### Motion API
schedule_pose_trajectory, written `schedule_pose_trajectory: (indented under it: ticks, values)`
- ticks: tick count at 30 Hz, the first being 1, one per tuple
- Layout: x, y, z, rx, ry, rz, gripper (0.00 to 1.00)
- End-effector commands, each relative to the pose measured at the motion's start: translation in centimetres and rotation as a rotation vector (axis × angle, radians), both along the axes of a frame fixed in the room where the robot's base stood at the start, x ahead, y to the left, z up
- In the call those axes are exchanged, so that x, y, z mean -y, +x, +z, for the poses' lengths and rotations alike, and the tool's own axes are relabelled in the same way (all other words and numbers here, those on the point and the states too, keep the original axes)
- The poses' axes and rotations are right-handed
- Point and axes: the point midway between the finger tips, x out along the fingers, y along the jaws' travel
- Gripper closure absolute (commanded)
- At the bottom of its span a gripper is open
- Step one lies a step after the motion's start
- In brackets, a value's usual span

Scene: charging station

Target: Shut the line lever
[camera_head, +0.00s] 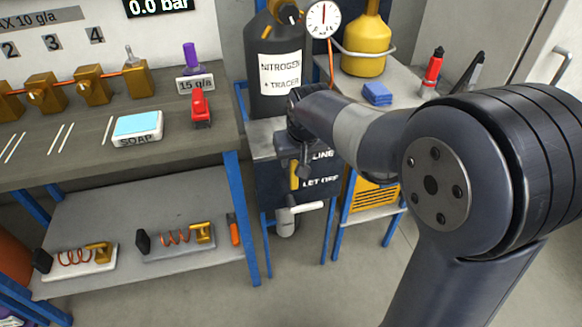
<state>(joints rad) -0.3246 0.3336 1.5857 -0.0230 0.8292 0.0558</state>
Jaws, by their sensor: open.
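My gripper (300,172) hangs down from my wrist in front of the dark blue cabinet front below the nitrogen cylinder (280,75). It is open, and I see nothing held in it. A yellow bar (294,176) stands upright at the jaws; I cannot tell whether they touch it. It may be the line lever, but my gripper hides part of it. A label partly covered by my arm shows beside it, with a "LET OFF" label (320,181) below. Lower down, a grey fitting with a white handle (305,207) sticks out to the right.
A workbench (60,165) on the left holds brass valves, a soap dish (138,127) and a red item (201,108). The floor in front is clear.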

Motion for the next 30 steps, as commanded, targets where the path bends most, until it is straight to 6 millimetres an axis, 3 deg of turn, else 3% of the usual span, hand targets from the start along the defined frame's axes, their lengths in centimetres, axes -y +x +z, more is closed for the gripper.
schedule_pose_trajectory:
  ticks: [1,6,12,25,30]
  values:
    - [-0.1,0.4,-1.4,-0.005,-0.001,0.0,0.58]
    - [-0.4,1.6,-4.4,-0.005,-0.001,-0.001,0.58]
    - [-0.7,2.6,-6.7,-0.002,0.0,-0.001,0.58]
    - [-0.8,2.9,-7.4,-0.001,0.0,-0.001,0.59]
    - [-0.8,2.9,-7.4,-0.001,0.0,-0.001,0.73]
